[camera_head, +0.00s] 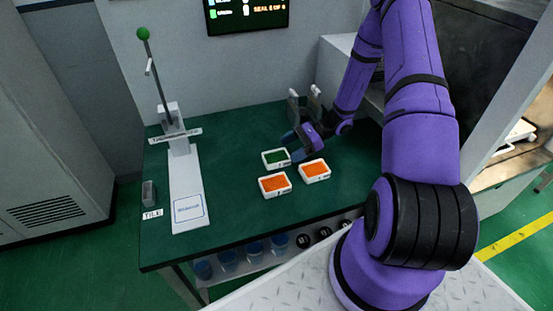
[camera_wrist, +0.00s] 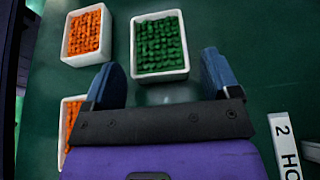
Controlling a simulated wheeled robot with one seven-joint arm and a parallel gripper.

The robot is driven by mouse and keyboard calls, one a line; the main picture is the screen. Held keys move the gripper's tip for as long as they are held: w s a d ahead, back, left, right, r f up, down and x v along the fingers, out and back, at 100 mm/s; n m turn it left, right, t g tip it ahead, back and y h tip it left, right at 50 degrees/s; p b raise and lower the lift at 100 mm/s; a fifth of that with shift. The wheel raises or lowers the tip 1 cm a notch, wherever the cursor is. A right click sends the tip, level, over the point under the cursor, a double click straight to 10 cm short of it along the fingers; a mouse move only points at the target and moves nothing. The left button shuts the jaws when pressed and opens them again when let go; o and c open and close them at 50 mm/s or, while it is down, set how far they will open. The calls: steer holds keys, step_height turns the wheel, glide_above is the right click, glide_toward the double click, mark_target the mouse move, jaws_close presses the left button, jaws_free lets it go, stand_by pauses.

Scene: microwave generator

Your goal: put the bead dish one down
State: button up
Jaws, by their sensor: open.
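A white dish of green beads (camera_head: 275,158) stands on the green table, with two white dishes of orange beads beside it, one at the front (camera_head: 274,185) and one at the right (camera_head: 315,170). I cannot tell which one is bead dish one. In the wrist view the green-bead dish (camera_wrist: 160,46) lies just ahead of my gripper (camera_wrist: 162,78), its near edge between the spread blue fingertips. An orange-bead dish (camera_wrist: 86,35) is at upper left; another (camera_wrist: 72,113) is partly hidden by the left finger. My gripper (camera_head: 293,146) is open and empty, beside the green-bead dish.
A scale-like stand with a green ball (camera_head: 143,33) and a long white base (camera_head: 187,195) occupies the table's left. A small grey holder (camera_head: 149,194) stands by a TILE label. A numbered label (camera_wrist: 286,145) lies right of my gripper. The table's front middle is clear.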

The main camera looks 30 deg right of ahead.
mark_target(277, 155)
steer(key=x, duration=0.5)
steer(key=shift+s, duration=0.15)
steer(key=c, duration=0.8)
